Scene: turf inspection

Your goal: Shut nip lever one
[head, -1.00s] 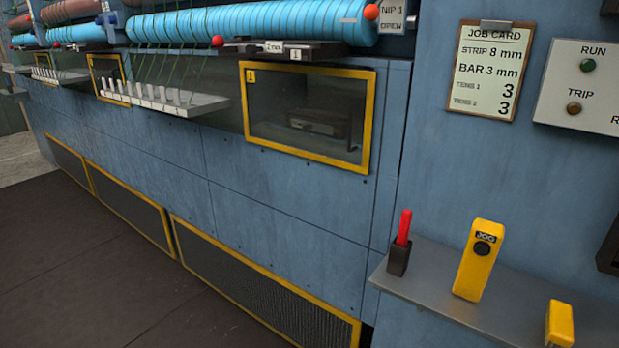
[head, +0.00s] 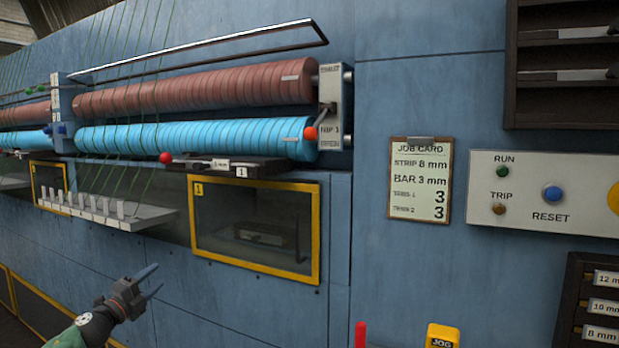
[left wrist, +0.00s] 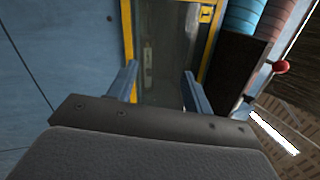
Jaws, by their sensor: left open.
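Nip lever one (head: 320,119) is on the plate marked NIP 1 at the right end of the rollers. Its red knob (head: 310,133) hangs low, down and to the left, near the OPEN mark; SHUT is marked at the plate's top. In the left wrist view a red knob (left wrist: 281,67), which looks like the lever's, shows at the right. My left gripper (head: 157,281) is open and empty, low in front of the blue panels, well below and left of the lever. In its own wrist view its fingers (left wrist: 160,84) stand apart before the window. My right gripper is out of view.
Below the rollers are a dark bar (head: 262,167) with a red ball (head: 166,157) and a yellow-framed window (head: 318,232). A pegged shelf (head: 150,218) sticks out at left. A rail (head: 200,42) runs above. A job card (head: 420,208) and control panel (head: 580,205) are at right.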

